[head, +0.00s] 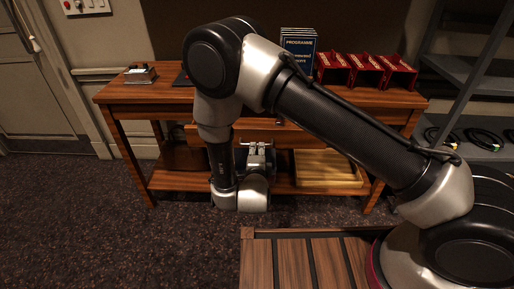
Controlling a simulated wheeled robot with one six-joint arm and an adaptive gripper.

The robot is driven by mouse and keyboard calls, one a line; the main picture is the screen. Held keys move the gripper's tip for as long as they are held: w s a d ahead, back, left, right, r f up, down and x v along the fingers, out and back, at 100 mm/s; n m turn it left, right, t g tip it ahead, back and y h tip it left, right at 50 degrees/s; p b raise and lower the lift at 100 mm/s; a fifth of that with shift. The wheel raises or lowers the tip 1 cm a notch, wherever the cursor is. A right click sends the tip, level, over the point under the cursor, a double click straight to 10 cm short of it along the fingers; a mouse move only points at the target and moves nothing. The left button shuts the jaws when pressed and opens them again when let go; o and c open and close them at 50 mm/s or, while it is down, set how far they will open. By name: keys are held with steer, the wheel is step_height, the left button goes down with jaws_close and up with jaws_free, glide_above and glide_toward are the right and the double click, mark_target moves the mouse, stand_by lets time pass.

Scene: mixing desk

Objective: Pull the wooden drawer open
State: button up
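The wooden desk (412,101) stands against the far wall. A lighter wooden drawer front (304,138) shows under its top, partly hidden behind my arm. A small knob-like spot shows near its upper edge, above my gripper. I cannot tell how far the drawer stands out. My gripper (258,147) is at the end of the lowered arm, in front of the desk and just below or against the drawer front in the picture. It points toward the desk. Its fingertips are small and dark here, so their opening and any contact with the drawer are unclear.
A shallow light-wood tray (328,184) lies on the desk's lower shelf. Several red boxes (366,70), a blue programme stack (299,45) and a small metal device (140,74) stand on top. A metal rack (468,67) is at right. Carpet (95,225) is free at left.

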steer(key=x, duration=0.5)
steer(key=shift+w+a, duration=0.1)
steer(key=shift+c, duration=0.2)
jaws_close()
